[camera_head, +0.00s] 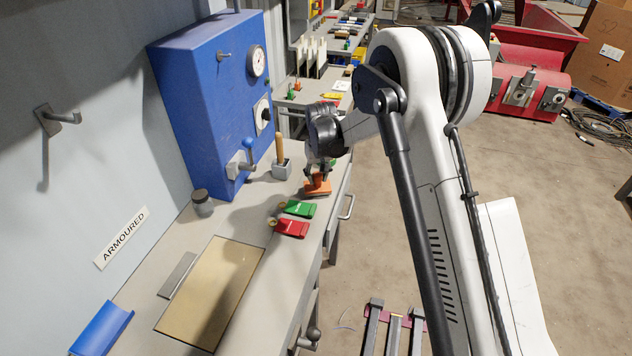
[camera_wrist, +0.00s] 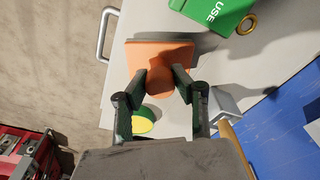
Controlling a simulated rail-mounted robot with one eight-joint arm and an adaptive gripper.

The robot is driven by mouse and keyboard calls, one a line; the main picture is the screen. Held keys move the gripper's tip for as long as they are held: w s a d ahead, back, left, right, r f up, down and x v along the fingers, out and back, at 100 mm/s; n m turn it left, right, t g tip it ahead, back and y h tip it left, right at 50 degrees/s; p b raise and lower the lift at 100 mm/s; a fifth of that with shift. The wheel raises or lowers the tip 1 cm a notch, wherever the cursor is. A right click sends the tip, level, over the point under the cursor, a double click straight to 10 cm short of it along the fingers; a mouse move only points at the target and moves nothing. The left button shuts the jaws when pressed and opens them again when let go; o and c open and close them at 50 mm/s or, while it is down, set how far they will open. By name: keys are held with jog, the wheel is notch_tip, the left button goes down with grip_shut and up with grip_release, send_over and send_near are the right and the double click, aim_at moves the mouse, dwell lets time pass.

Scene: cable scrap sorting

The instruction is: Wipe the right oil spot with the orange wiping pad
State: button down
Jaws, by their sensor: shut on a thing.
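The orange wiping pad (camera_head: 317,188) is at the bench's right edge, beyond the green and red tags. My gripper (camera_head: 319,170) is above it, shut on its raised handle. In the wrist view the pad (camera_wrist: 150,55) lies flat-side away from me, with my gripper's fingers (camera_wrist: 162,80) on both sides of the handle. The pad is on or just above the bench top; I cannot tell which. I see no oil spot in either view; the pad and arm may hide it.
A green tag (camera_head: 299,208) and a red tag (camera_head: 291,228) lie nearby. A grey holder (camera_head: 282,171) with a wooden handle stands behind the pad, beside the blue cabinet (camera_head: 205,105). A tan mat (camera_head: 212,292) lies in front. A bench handle (camera_head: 347,207) sticks out right.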

jog(key=shift+w+d+f+b, duration=0.1)
jog(key=shift+w+d+b, duration=0.35)
jog(key=shift+w, duration=0.9)
jog(key=shift+w+d+f+b, duration=0.1)
jog(key=shift+w+d+b, duration=0.3)
jog(key=shift+w, duration=0.9)
jog(key=shift+w+d+f+b, duration=0.1)
jog(key=shift+w+d+b, duration=0.35)
jog(key=shift+w, duration=0.9)
jog(key=shift+a+b, duration=0.15)
jog(key=shift+b, duration=0.15)
jog(key=shift+f, duration=0.2)
jog(key=shift+s+a, duration=0.1)
jog(key=shift+s, duration=0.1)
